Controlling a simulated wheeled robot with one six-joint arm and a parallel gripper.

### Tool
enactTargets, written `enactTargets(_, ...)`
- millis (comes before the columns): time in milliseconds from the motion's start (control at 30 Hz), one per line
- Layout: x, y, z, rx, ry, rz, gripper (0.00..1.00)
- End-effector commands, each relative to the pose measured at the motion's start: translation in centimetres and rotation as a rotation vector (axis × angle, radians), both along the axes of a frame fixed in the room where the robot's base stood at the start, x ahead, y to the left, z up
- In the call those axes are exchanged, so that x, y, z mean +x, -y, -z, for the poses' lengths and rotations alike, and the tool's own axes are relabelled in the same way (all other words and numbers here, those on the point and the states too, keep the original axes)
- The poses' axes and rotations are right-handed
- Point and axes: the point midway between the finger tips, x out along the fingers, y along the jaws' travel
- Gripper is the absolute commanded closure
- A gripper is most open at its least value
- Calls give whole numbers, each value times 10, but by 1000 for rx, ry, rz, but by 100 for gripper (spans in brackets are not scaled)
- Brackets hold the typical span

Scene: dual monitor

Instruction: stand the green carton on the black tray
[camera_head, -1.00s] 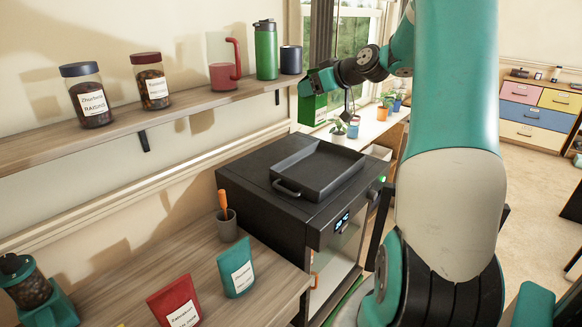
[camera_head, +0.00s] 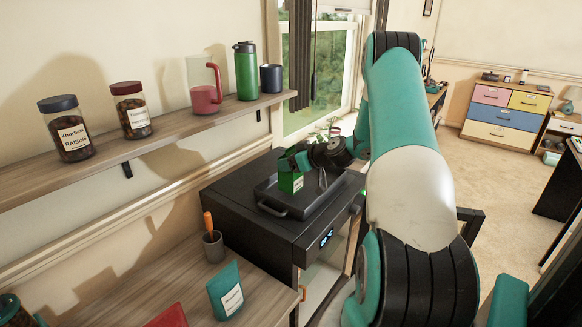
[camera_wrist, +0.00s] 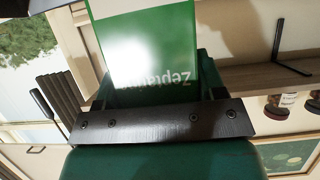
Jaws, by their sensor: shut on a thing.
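The green carton (camera_head: 289,183) is held upright over the left part of the black tray (camera_head: 312,200) in the head view. I cannot tell whether its base touches the tray. My gripper (camera_head: 292,165) is shut on the carton's upper part. In the wrist view the carton (camera_wrist: 150,50), green with white lettering and a bright glare, sits between my gripper's fingers (camera_wrist: 160,98). The tray has a loop handle at its front left. The arm's end and the carton hide part of the tray.
The tray lies on a black oven (camera_head: 245,205). Beside it, a cup with an orange-handled tool (camera_head: 212,245) and a teal pouch (camera_head: 226,290) stand on the wooden counter. A shelf (camera_head: 180,120) above holds jars, a red pitcher, a green bottle and a dark mug.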

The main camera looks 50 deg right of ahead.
Motion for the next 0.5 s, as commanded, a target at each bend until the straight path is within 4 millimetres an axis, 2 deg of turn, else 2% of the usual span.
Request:
enactTargets(200,0,0,26,3,1,0,74)
enactTargets(500,0,0,30,1,1,0,74)
